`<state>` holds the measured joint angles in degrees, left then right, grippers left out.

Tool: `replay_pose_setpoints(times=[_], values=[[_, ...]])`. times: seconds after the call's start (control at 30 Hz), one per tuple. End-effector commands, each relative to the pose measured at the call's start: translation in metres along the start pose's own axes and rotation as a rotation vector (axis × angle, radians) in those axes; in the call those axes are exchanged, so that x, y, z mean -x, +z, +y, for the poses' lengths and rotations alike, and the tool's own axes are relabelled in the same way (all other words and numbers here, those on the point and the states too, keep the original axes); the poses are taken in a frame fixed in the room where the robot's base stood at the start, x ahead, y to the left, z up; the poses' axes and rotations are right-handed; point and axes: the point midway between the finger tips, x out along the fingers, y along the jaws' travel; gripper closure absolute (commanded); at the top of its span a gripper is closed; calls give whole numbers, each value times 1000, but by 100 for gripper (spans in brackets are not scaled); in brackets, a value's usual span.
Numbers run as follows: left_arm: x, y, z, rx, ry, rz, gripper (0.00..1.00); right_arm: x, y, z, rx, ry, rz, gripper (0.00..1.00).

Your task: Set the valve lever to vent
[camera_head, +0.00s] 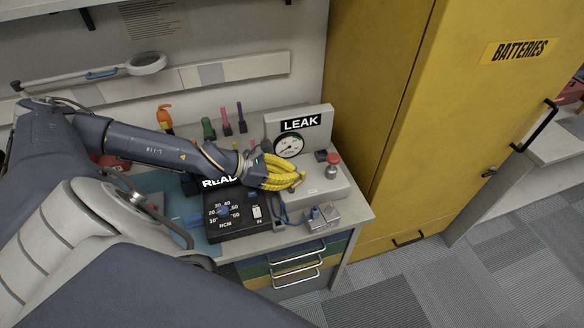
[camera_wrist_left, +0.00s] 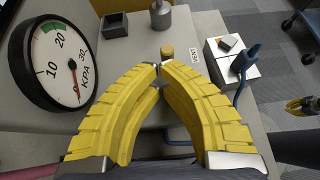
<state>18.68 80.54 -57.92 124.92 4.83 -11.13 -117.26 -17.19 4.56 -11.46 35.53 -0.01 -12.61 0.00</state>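The leak tester (camera_head: 315,195) is a grey box with an upright LEAK panel and a round gauge (camera_head: 288,145). The gauge (camera_wrist_left: 52,62) is large in the left wrist view, its red needle near 0. A small brass knob (camera_wrist_left: 167,52), seemingly the valve lever's end, lies just beyond my left fingertips, beside a VENT label (camera_wrist_left: 195,57). My left gripper (camera_head: 300,178) has yellow fingers over the tester. In the wrist view its tips (camera_wrist_left: 160,68) meet, with no object clearly between them. The lever's arm is mostly hidden. A yellow gripper (camera_wrist_left: 302,106), apparently my right, shows small at the right edge.
A metal box with a blue cable (camera_head: 322,216) stands at the front edge. A yellow BATTERIES cabinet (camera_head: 440,120) rises at the right.

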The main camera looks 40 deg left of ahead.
Motion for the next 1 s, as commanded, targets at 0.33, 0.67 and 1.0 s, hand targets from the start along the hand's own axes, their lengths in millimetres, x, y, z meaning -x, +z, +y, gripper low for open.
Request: replay_pose_setpoints(times=[0.33, 0.67, 1.0], values=[[3, -1, -2, 11, 9, -2, 100, 0, 0, 0, 0, 0, 0, 100], [5, -3, -3, 14, 8, -2, 100, 0, 0, 0, 0, 0, -1, 100], [13, -10, -11, 17, 5, 1, 100, 0, 0, 0, 0, 0, 0, 100]])
